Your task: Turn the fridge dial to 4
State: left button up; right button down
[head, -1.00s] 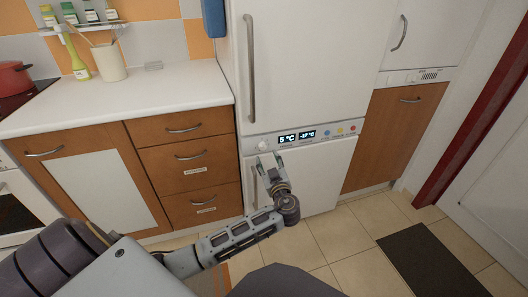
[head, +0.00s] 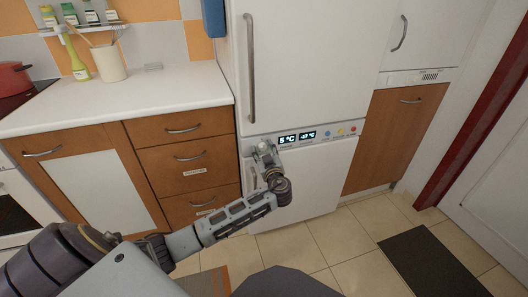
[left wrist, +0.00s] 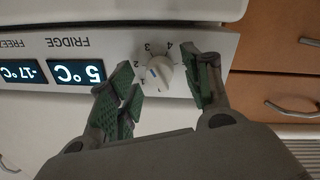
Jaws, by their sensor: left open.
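In the left wrist view the panel appears upside down, with the numbers 2, 3 and 4 around the dial. My right gripper is out of view.
The freezer display (head: 308,135) reads -17 °C, with several coloured buttons to its right. A vertical door handle (head: 249,68) stands above the panel. Wooden drawers (head: 188,172) and a white counter (head: 130,95) are at the left. A dark mat (head: 432,262) lies on the floor.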

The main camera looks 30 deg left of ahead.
pick_arm(q)
jog(key=c, duration=1)
jog(key=shift+c, duration=0.2)
jog(key=shift+f+m, duration=0.1)
jog(key=shift+m, duration=0.5)
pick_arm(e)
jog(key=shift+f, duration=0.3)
pick_arm(q)
jog(key=shift+m, duration=1.5)
jog(key=m+p, duration=0.1)
jog(key=m, duration=0.1)
jog(key=m+p, duration=0.1)
jog(key=shift+r+m+g+p, duration=0.2)
jog(key=shift+m+g+p, duration=0.2)
jog(key=shift+m+p, duration=0.45)
jog(key=shift+m, duration=0.45)
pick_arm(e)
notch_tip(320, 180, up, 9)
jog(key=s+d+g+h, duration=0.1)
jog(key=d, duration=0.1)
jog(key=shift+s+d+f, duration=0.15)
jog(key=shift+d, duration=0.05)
